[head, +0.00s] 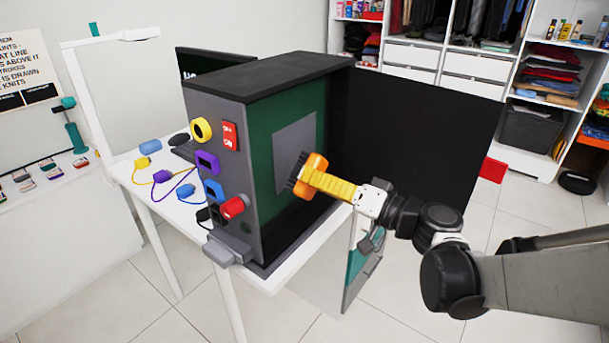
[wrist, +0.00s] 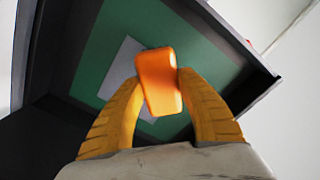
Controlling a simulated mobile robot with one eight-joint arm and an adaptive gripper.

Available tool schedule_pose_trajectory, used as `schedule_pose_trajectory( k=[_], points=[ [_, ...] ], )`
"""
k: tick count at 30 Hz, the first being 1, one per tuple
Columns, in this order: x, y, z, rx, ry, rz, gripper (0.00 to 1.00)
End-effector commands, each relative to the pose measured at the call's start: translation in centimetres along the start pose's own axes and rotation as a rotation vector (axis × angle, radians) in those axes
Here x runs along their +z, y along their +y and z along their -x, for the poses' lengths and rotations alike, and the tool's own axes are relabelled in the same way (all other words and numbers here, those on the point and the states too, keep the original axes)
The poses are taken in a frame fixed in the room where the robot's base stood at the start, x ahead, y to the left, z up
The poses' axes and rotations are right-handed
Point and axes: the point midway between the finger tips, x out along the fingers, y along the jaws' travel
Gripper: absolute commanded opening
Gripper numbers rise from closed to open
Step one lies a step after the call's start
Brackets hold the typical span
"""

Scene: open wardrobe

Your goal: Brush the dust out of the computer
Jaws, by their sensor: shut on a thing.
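The computer (head: 220,172) is a large dark case standing on a white table, its side open to show a green board with a grey square panel (head: 295,150). The green board (wrist: 100,75) also shows in the wrist view. My gripper (head: 318,180) has yellow fingers and is shut on an orange brush (head: 313,170) with dark bristles. The brush bristles point toward the inside of the case, near the right part of the board. I cannot tell whether they touch it. In the wrist view the orange brush (wrist: 159,82) sits between the fingers and hides part of the grey panel. No dust can be made out.
A black panel (head: 420,135) stands open to the right of the case. Coloured plugs with cables, such as a purple one (head: 163,176), lie on the table (head: 135,180) at the left. A wardrobe (head: 480,75) stands behind. The floor at the right is mostly clear.

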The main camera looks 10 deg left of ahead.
Motion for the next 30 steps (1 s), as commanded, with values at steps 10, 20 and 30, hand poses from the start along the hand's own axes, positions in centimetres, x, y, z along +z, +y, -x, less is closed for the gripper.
schedule_pose_trajectory(
  k=[10, 20, 30],
  points=[
    [0.0, 0.0, 0.4, 0.000, 0.000, 0.000, 0.04],
    [0.0, 0.0, 2.6, 0.002, 0.002, 0.000, 0.04],
    [0.0, 0.0, 3.4, 0.000, 0.000, 0.000, 0.04]
  ],
)
